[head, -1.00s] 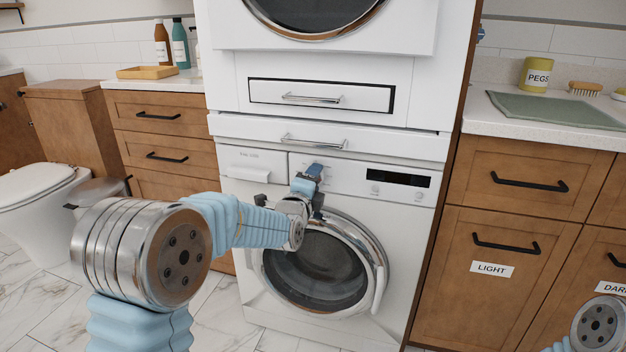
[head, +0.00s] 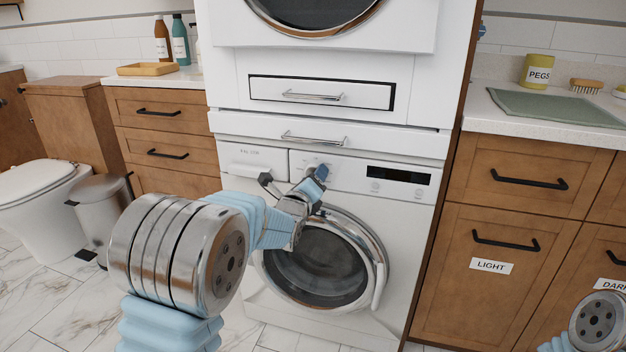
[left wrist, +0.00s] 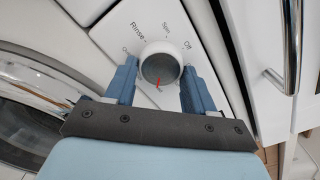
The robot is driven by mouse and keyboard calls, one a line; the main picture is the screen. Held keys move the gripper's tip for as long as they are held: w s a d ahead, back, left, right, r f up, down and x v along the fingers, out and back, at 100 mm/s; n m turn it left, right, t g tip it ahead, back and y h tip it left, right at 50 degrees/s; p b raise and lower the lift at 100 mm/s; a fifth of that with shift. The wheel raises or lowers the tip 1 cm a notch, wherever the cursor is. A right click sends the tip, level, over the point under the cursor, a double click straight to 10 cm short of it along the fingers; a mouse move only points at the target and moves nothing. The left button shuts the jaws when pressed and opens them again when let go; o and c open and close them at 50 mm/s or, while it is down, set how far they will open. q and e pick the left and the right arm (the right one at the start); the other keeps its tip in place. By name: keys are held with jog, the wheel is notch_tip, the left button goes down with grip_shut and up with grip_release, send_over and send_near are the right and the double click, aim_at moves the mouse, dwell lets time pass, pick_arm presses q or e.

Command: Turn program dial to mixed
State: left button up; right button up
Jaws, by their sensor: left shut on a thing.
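The program dial (left wrist: 160,62) is a round white knob with a grey face and a red pointer mark, on the washing machine's white front panel. In the left wrist view the labels Rinse, Spin and Off show around it; another label is mostly hidden by a finger. The red mark points toward my gripper's palm, away from those readable labels. My left gripper (left wrist: 158,88) has its two blue fingers on either side of the dial, shut on it. In the head view my left gripper (head: 320,171) covers the dial at the panel. The label Mixed is not readable.
The washer's round door (head: 325,265) is closed below the panel. A dark display (head: 399,175) is right of the dial, and a drawer with a bar handle (head: 314,138) sits just above. Wooden cabinets (head: 520,235) flank the machine on the right.

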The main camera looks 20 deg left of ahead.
pick_arm(q)
jog(key=shift+f, duration=0.1)
dwell(0.3)
jog(key=o, duration=1)
jog(key=s, duration=0.7)
jog(key=s+p, duration=0.1)
jog(key=s, duration=0.5)
jog(key=shift+s+a+p, duration=0.2)
jog(key=shift+s+p, duration=0.1)
jog(key=shift+s, duration=0.1)
